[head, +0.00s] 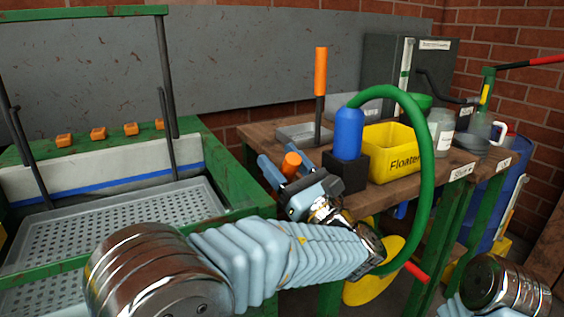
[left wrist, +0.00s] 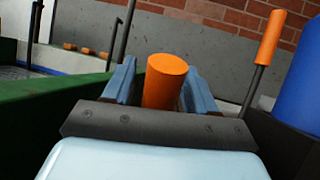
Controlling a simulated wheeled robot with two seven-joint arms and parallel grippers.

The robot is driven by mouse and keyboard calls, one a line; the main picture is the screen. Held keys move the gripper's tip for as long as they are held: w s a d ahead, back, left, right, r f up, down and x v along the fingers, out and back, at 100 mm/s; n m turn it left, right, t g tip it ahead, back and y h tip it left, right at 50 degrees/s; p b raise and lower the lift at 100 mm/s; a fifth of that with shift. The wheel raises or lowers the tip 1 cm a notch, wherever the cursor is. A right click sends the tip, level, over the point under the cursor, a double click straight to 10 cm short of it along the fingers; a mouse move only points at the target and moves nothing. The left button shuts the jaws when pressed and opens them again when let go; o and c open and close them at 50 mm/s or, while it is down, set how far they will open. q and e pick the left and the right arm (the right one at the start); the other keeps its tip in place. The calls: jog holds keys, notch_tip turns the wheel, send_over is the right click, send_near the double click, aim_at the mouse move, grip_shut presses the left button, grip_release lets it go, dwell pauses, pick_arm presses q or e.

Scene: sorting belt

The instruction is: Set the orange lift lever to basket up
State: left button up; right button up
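An orange lever handle (head: 291,165) stands between the fingers of my left gripper (head: 286,168) in the head view, beside the green frame. In the left wrist view the same orange handle (left wrist: 165,82) rises between the two blue fingers (left wrist: 160,88). A narrow gap shows at its left side, so the fingers look open around it; contact on the right side is unclear. The handle's lower part is hidden by the gripper. A second orange handle (head: 320,70) on a dark shaft stands upright on the bench, apart from my gripper. My right gripper is out of view.
A blue cylinder (head: 348,134) on a black block and a yellow bin (head: 395,150) stand on the wooden bench close right of my gripper. A perforated basket (head: 130,222) lies in the green-framed tank at left.

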pick_arm(q)
jog(key=s+d, duration=0.9)
jog(key=shift+d+f, duration=0.25)
jog(key=shift+f, duration=0.05)
